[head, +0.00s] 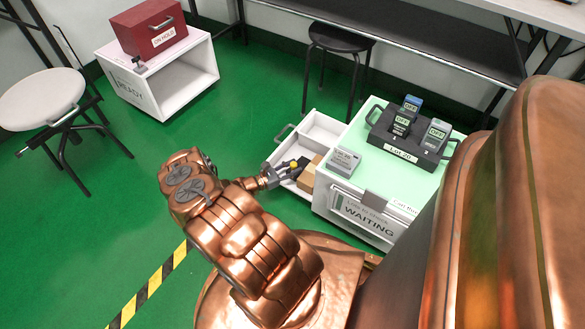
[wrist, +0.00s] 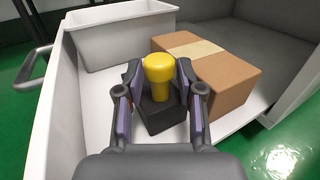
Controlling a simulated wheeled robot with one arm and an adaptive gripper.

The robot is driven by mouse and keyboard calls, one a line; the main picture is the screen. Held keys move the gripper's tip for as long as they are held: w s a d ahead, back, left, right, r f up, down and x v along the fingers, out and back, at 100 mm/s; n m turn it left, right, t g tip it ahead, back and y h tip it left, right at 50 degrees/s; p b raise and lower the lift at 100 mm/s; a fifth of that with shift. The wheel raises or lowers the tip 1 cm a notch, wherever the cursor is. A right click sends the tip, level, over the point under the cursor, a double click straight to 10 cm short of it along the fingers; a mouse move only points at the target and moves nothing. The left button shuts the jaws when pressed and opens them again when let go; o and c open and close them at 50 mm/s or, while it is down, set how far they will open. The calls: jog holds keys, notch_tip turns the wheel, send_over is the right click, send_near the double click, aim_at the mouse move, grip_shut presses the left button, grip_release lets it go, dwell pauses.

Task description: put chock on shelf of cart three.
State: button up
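The chock is a dark wedge-like block with a yellow knob (wrist: 159,75) on a stem. It sits on the floor of an open white drawer (wrist: 90,108), beside a cardboard box. My gripper (wrist: 160,72) has one finger on each side of the knob, very close to it; whether the fingers press on it is unclear. In the head view my gripper (head: 284,172) reaches into the drawer, with the yellow knob (head: 294,164) at its tips. The drawer extends from the left of a cart (head: 345,193) marked WAITING, whose partly hidden label starts with "Cart".
The cart top holds a grey box (head: 344,162) and a black tray (head: 405,150) of testers. A cardboard box (wrist: 212,75) and white bin (wrist: 115,38) are in the drawer. An open-fronted white cart (head: 190,80) marked READY carries a red box (head: 150,27). Green floor lies between.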

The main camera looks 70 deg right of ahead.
jog(key=shift+r, duration=0.15)
jog(key=shift+w+a, duration=0.1)
jog(key=shift+w, duration=0.05)
jog(key=p+v, duration=0.1)
jog(key=v, duration=1.1)
jog(key=w+a+r+m+y, duration=0.2)
jog(key=w+a+r, duration=0.15)
jog(key=r, duration=0.45)
jog(key=w+a+r+m+y, duration=0.25)
jog(key=a+r, duration=0.25)
jog(key=r, duration=0.3)
jog(key=a+r+m+t+y, duration=0.2)
jog(key=a+r+y, duration=0.2)
jog(key=a+r, duration=0.7)
jog(key=s+a+r+m+t+y, duration=0.3)
jog(key=s+a+r+t+y, duration=0.2)
jog(key=s+a+r, duration=1.2)
jog(key=shift+a+t+y, duration=0.35)
jog(key=shift+a+t, duration=0.15)
jog(key=shift+a, duration=1.15)
jog(key=shift+s+m, duration=0.15)
jog(key=shift+m, duration=0.1)
